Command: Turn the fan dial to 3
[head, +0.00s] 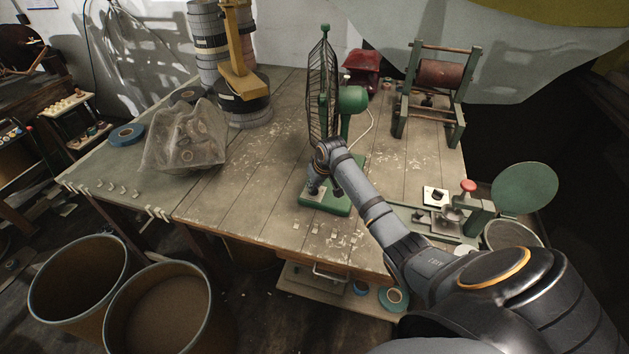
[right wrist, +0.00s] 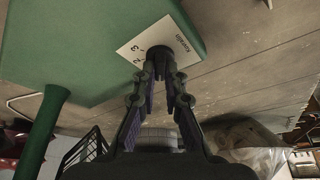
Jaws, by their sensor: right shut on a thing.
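The green desk fan (head: 352,99) stands on the workbench, its round wire guard seen nearly edge-on. Its green base (head: 337,207) sits near the bench's front edge. In the right wrist view the base (right wrist: 90,35) carries a white label (right wrist: 150,40) with printed numerals, a 3 and a 2 among them. The dark dial (right wrist: 187,52) is on that label, partly hidden by my fingers. My right gripper (right wrist: 161,68) is shut on the dial from above. In the head view my right gripper (head: 315,186) is at the base. The dial's pointer cannot be made out. My left gripper is not in view.
A clear plastic bag (head: 187,135) lies left of the fan. A yellow-armed post (head: 240,70) stands behind it. A roller stand (head: 437,85) is at the back right, and a small press with a red knob (head: 467,186) stands right of the fan. Drums (head: 80,275) stand front left.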

